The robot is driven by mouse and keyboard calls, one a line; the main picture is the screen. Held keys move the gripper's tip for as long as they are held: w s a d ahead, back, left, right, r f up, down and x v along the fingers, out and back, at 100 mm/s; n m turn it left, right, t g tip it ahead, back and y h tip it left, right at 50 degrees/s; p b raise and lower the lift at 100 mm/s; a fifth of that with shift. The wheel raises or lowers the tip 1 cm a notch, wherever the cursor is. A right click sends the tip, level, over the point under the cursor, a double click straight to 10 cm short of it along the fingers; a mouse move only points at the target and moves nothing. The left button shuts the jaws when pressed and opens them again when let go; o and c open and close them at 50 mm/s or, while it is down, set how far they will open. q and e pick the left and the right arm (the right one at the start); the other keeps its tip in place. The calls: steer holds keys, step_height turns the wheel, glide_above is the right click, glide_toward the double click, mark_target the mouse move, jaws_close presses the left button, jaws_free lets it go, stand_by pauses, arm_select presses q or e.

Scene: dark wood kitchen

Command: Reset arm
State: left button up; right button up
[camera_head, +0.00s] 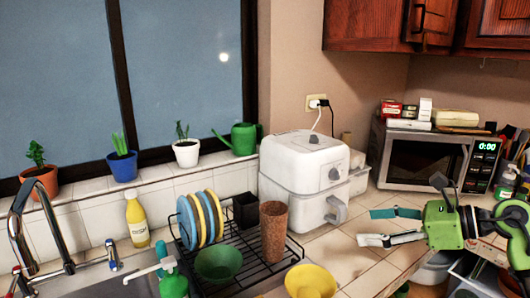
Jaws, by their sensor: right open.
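My right gripper (391,227) comes in from the right edge on a green and black arm. Its two fingers are spread apart and point left, with nothing between them. It hangs in front of the tiled counter, below the microwave (428,158) and to the right of the white air fryer (304,165). My left gripper is not in view.
A black dish rack (257,262) holds plates, a green bowl (218,263) and a brown cup (273,231). A yellow bowl (310,282) sits at the front. A sink tap (17,235) is at left. Bare counter (335,252) lies left of the gripper.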

steer(key=a+r+m+t+y, duration=0.4)
steer(key=a+r+m+y, duration=0.1)
steer(key=a, duration=0.2)
steer(key=s+d+f+m+t+h, duration=0.1)
steer(key=d+f+m+t+h, duration=0.35)
steer(key=m+h, duration=0.65)
steer(key=s+d+f+m+t+h, duration=0.1)
steer(key=d+f+m+t+h, duration=0.3)
steer(key=m, duration=1.3)
steer(key=s+d+f+m+g+h, duration=0.35)
steer(key=f+m, duration=0.25)
steer(key=f, duration=0.5)
steer(key=s+a+f+m+g, duration=0.35)
steer(key=s+f+g, duration=0.35)
steer(key=s+f, duration=0.55)
steer(key=s+a+f+m+g+y, duration=0.1)
steer(key=s+a+f+g, duration=0.25)
steer(key=s, duration=0.35)
steer(key=s+a+f+m+g+y, duration=0.2)
steer(key=s+f, duration=0.2)
steer(key=s, duration=0.4)
step_height(320, 180, down, 27)
steer(key=s+g, duration=0.2)
steer(key=s+d+f, duration=0.3)
steer(key=s+f, duration=1.2)
steer(key=s, duration=0.2)
steer(key=shift+f+n+g+h, duration=0.3)
steer(key=shift+n+g+h, duration=0.05)
steer(key=shift+g, duration=0.1)
